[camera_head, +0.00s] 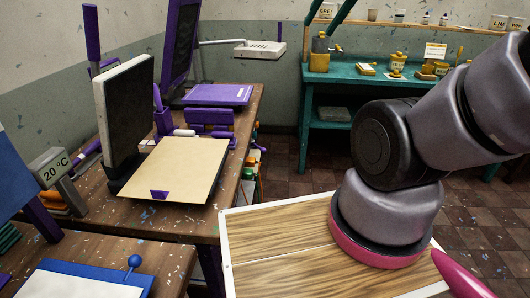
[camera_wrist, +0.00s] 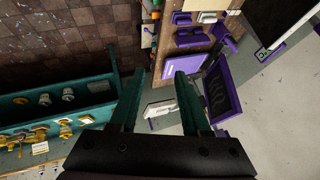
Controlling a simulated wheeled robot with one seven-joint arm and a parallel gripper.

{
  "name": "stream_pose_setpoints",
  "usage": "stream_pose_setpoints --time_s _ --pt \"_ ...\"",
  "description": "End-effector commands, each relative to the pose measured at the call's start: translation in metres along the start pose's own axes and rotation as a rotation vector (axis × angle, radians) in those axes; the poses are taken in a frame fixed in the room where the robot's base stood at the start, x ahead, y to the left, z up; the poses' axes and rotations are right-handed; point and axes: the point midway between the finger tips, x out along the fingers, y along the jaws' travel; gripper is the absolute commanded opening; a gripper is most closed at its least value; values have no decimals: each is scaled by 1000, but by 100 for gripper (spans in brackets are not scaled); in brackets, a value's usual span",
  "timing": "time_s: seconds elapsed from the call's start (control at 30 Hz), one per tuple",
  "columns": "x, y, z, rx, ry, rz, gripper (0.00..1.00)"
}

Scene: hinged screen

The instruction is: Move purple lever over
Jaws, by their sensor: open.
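A tall purple bar like a lever (camera_head: 91,32) stands upright at the upper left in the head view, behind a raised grey-framed screen (camera_head: 125,115). I cannot tell for sure whether it is the task's lever. A purple hinged screen (camera_head: 180,42) stands raised behind its purple base (camera_head: 220,95) on the wooden bench. The wrist view also shows a purple frame (camera_wrist: 222,88) right of the fingers. My gripper (camera_wrist: 160,74) is open and empty, its two teal fingers apart. It is outside the head view and apart from the purple parts.
A tan board (camera_head: 175,170) with a purple tab lies on the bench (camera_head: 140,215). A blue ball-topped lever (camera_head: 134,262) stands in front. A white wall shelf (camera_head: 260,50) juts out at the back. A teal bench (camera_head: 340,78) holds jars. Tiled floor (camera_head: 330,160) lies between.

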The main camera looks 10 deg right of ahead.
Motion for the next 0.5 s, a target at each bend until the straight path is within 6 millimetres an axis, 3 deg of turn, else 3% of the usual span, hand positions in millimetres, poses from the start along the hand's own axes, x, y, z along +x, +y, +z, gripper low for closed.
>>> stream_pose_setpoints --time_s 0.17,0.5 --pt "11 -6 -4 36 -57 -5 62" --pt "76 -41 -26 263 -356 -59 62"
